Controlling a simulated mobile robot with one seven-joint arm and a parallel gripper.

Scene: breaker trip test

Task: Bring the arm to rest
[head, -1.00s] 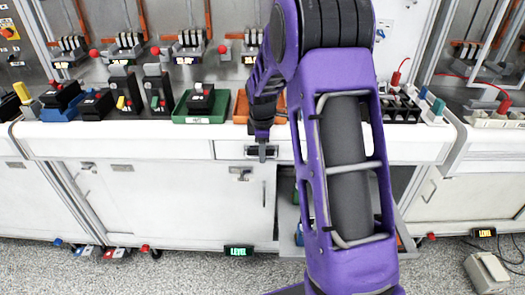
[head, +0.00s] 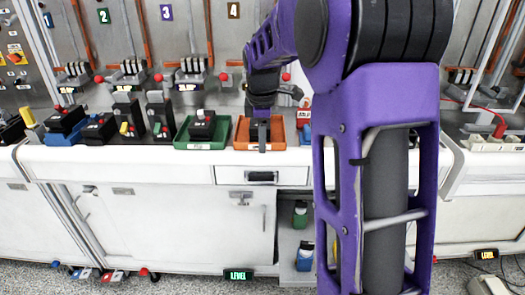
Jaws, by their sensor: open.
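My purple arm (head: 385,90) fills the right centre of the head view and bends over toward the bench. My gripper (head: 262,148) hangs at its far end with the fingers pointing down. It is open, with nothing visible between the fingers. It overlaps the orange tray (head: 240,145) on the white bench top; I cannot tell whether it touches the tray. The part of the tray that shows looks empty. My arm hides part of the bench and the cabinet on the right.
The green tray (head: 222,134) beside the orange one holds a black device with a grey knob (head: 202,124). Several breakers stand farther left. Below the bench are a drawer (head: 260,177) and an open shelf (head: 288,220) with bottles. A panel with numbered columns stands behind.

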